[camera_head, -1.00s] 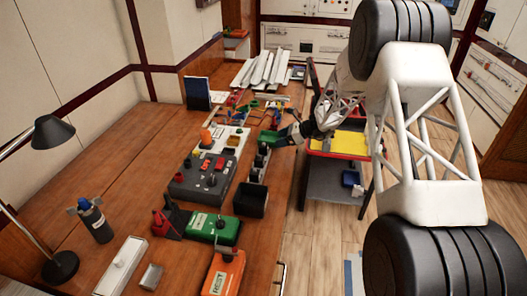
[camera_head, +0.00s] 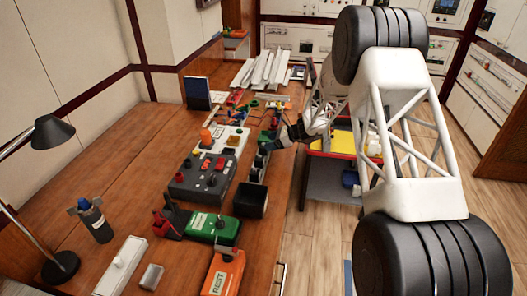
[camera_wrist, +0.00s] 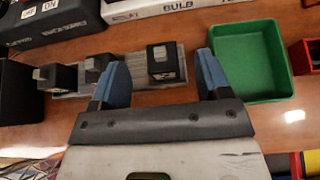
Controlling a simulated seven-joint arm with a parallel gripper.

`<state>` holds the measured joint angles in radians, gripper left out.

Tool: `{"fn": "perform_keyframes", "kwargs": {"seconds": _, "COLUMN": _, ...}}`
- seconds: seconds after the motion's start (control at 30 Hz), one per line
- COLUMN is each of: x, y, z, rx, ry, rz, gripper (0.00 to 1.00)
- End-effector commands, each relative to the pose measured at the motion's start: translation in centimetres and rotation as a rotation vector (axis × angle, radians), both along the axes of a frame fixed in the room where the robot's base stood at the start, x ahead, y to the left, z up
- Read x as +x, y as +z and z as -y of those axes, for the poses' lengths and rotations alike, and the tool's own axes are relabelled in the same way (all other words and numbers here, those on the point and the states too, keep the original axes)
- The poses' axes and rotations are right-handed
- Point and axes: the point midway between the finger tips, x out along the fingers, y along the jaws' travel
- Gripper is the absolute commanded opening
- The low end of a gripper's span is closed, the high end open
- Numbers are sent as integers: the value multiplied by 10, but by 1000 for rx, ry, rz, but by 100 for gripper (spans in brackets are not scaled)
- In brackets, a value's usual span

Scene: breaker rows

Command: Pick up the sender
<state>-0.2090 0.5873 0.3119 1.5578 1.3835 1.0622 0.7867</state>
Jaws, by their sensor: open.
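I cannot tell which item is the sender; no label with that name is readable. In the wrist view my gripper (camera_wrist: 160,60) is open, with its two blue fingers apart and nothing held. A black block with a pale-marked face (camera_wrist: 162,63) shows between the fingertips. It stands at the right end of a grey rail (camera_wrist: 130,92) with other dark blocks (camera_wrist: 98,67) on it. I cannot tell how far above the block the fingers are. In the head view the rail's dark blocks (camera_head: 259,163) stand on the bench, and my gripper is mostly hidden.
A green tray (camera_wrist: 250,62) lies just right of the fingers. In the head view a black open box (camera_head: 251,200), a grey control box (camera_head: 203,178), a green device (camera_head: 214,229) and an orange REST holder (camera_head: 224,272) crowd the wooden bench. Its left side (camera_head: 130,160) has free room.

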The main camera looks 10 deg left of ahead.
Motion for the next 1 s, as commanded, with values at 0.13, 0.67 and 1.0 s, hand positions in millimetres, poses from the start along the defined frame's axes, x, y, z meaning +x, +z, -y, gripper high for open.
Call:
{"fn": "perform_keyframes", "kwargs": {"seconds": 0.13, "x": 0, "y": -8, "z": -14, "rx": 1, "ry": 0, "rz": -1, "gripper": 70}}
{"fn": "perform_keyframes", "kwargs": {"seconds": 0.67, "x": 0, "y": -11, "z": -20, "rx": 1, "ry": 0, "rz": 0, "gripper": 70}}
{"fn": "perform_keyframes", "kwargs": {"seconds": 1.0, "x": 0, "y": -11, "z": -20, "rx": 1, "ry": 0, "rz": 0, "gripper": 43}}
